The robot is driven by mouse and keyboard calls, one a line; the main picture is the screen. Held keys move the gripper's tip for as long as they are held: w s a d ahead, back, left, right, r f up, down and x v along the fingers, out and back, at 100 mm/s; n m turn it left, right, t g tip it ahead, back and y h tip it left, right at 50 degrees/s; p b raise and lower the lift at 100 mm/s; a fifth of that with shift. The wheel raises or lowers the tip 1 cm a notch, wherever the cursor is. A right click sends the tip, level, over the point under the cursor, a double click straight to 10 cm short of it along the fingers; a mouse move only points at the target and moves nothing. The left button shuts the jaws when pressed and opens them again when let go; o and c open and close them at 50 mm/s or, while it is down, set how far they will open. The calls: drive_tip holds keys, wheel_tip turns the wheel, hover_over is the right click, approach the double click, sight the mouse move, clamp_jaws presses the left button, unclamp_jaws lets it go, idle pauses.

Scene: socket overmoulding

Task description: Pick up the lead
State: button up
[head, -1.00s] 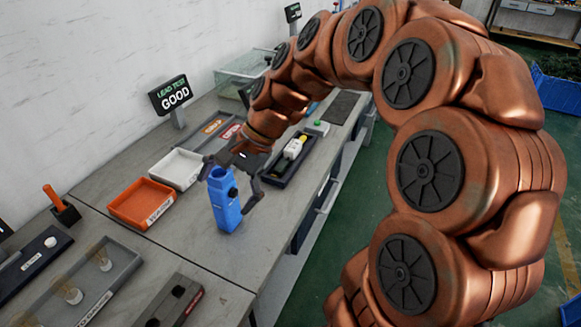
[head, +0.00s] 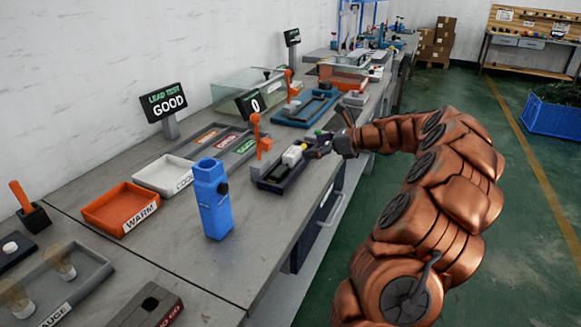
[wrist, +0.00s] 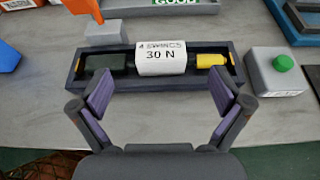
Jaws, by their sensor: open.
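A dark shallow tray (wrist: 88,60) holds a dark green-black block (wrist: 104,64) at its left, a white block (wrist: 161,58) labelled "4 SWINGS 30 N" in the middle, and a yellow end piece (wrist: 210,61) at its right. I cannot tell for certain which of these belong to the lead. The tray also shows in the head view (head: 266,184), with the white block (head: 293,155) in it. My gripper (head: 318,150) is open and empty. In the wrist view its fingertips (wrist: 160,88) are spread at the tray's near side, left and right of the white block.
A blue upright block (head: 213,205) stands on the bench. Orange "WARM" (head: 112,207) and white (head: 163,177) trays lie behind it. An orange-handled lever (head: 258,138) rises behind the dark tray. A grey box with a green button (wrist: 277,73) is right of it.

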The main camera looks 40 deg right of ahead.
sight(292, 151)
drive_tip(key=shift+f+b+x, duration=0.15)
drive_tip(key=shift+b+x, duration=0.15)
drive_tip(key=shift+x, duration=1.6)
drive_tip(key=shift+f+b+x, duration=0.2)
drive_tip(key=shift+b+x, duration=0.05)
drive_tip(key=shift+x, duration=1.65)
drive_tip(key=shift+s, duration=0.15)
drive_tip(key=shift+c, duration=0.4)
drive_tip(key=shift+r, duration=0.1)
drive_tip(key=c, duration=1.3)
